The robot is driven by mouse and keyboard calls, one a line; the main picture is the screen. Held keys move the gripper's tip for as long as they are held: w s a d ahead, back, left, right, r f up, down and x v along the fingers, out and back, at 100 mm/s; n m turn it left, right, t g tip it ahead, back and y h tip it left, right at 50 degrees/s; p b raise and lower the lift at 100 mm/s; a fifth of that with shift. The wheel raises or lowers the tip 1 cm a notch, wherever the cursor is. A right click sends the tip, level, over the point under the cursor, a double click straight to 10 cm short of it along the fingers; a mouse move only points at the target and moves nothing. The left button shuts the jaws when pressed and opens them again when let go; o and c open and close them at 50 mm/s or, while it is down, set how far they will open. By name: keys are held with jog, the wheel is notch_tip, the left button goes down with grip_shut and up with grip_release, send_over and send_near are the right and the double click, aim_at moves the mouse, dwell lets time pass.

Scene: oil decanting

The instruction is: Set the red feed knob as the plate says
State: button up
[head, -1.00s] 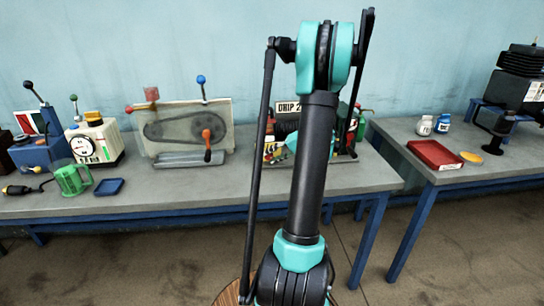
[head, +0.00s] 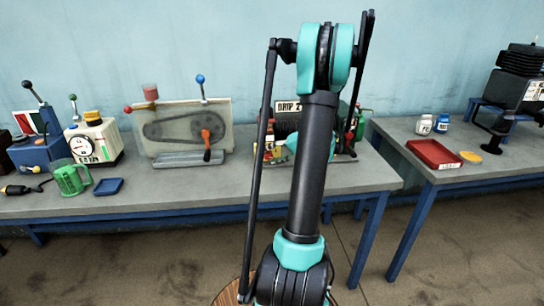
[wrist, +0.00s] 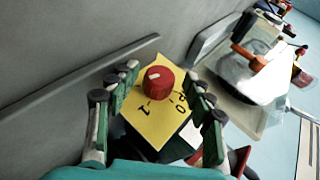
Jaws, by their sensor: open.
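The red feed knob (wrist: 156,80) sits on a yellow dial face in the wrist view, with a pale pointer mark on its top. Dark marks, including a 1 and a 0, are printed on the yellow face (wrist: 150,118). My gripper (wrist: 160,84) is open, with one finger on each side of the knob and gaps visible between. In the head view, a white plate (head: 287,106) above the machine behind my arm shows a blurred word, perhaps DRIP or DROP, then a 2. My arm hides much of that machine and the gripper there.
A clear-cased belt machine (head: 185,133) with an orange-handled crank stands left of my arm. Further left are a white gauge box (head: 97,142), a green jug (head: 68,178) and a blue tray (head: 109,186). A red tray (head: 433,154) lies on the right table.

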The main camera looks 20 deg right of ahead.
jog(key=v, duration=0.8)
dwell(0.4)
